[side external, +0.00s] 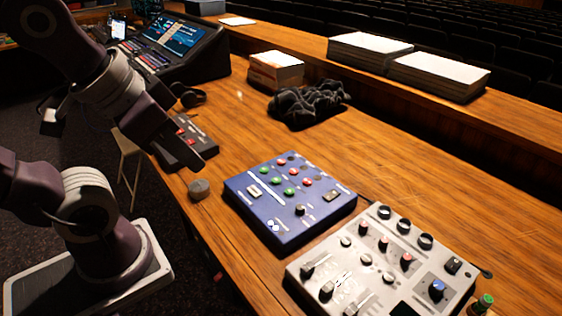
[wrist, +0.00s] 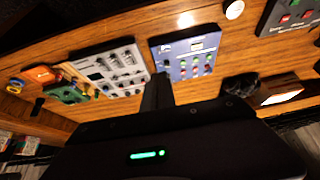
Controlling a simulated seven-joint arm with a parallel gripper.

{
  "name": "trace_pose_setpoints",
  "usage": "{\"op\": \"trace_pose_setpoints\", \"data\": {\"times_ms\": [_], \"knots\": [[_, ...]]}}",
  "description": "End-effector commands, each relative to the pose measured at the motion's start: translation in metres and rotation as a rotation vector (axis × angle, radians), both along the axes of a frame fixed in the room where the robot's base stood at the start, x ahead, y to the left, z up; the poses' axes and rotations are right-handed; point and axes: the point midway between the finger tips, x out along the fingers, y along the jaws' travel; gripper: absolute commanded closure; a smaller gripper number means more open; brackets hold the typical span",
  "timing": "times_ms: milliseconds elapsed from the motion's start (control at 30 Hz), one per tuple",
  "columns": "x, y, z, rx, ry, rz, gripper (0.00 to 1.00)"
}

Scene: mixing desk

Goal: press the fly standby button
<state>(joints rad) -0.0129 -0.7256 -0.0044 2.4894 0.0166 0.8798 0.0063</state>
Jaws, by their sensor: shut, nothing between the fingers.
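Several boxes with buttons lie on the wooden desk, and their labels are too small to read, so I cannot tell which button is fly standby. A blue box (side external: 262,217) carries rows of red and green buttons and a few pale ones. It also shows in the wrist view (wrist: 168,62). A small black box (side external: 205,136) with red buttons lies farther back, partly hidden behind my gripper (side external: 198,163). It sits at the top right of the wrist view (wrist: 284,29). My gripper is shut and empty, held above the desk near the black box, apart from the blue box. In the wrist view its fingers (wrist: 157,82) overlap the near edge of the blue box.
A white panel (side external: 325,270) with knobs and sliders stands front right. A grey round puck (side external: 199,188) lies left of the blue box. Black crumpled cloth (side external: 305,103), a paper-topped box (side external: 275,72) and a lighting console (side external: 185,60) stand farther back.

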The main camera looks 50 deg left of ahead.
Motion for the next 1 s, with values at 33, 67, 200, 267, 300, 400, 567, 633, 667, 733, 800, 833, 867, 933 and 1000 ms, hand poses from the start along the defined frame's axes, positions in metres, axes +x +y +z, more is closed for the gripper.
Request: {"op": "trace_pose_setpoints", "data": {"times_ms": [33, 67, 200, 267, 300, 400, 567, 633, 667, 733, 800, 833, 867, 933, 1000], "knots": [[0.011, 0.005, 0.001, 0.025, -0.002, 0.003, 1.00], [0.019, 0.010, 0.002, 0.048, -0.005, 0.004, 1.00], [0.077, 0.043, 0.005, 0.186, -0.026, -0.018, 1.00], [0.103, 0.058, 0.005, 0.245, -0.036, -0.039, 1.00], [0.121, 0.068, 0.003, 0.281, -0.041, -0.057, 1.00], [0.163, 0.094, -0.005, 0.361, -0.054, -0.114, 1.00], [0.227, 0.134, -0.033, 0.449, -0.078, -0.226, 1.00], [0.252, 0.151, -0.050, 0.471, -0.093, -0.282, 1.00], [0.262, 0.158, -0.059, 0.479, -0.102, -0.308, 1.00], [0.283, 0.173, -0.080, 0.487, -0.124, -0.364, 1.00], [0.299, 0.187, -0.102, 0.488, -0.152, -0.415, 1.00], [0.306, 0.191, -0.111, 0.487, -0.166, -0.436, 1.00], [0.310, 0.195, -0.120, 0.484, -0.177, -0.455, 1.00], [0.319, 0.203, -0.136, 0.478, -0.207, -0.488, 1.00], [0.325, 0.208, -0.148, 0.472, -0.231, -0.513, 1.00]]}}
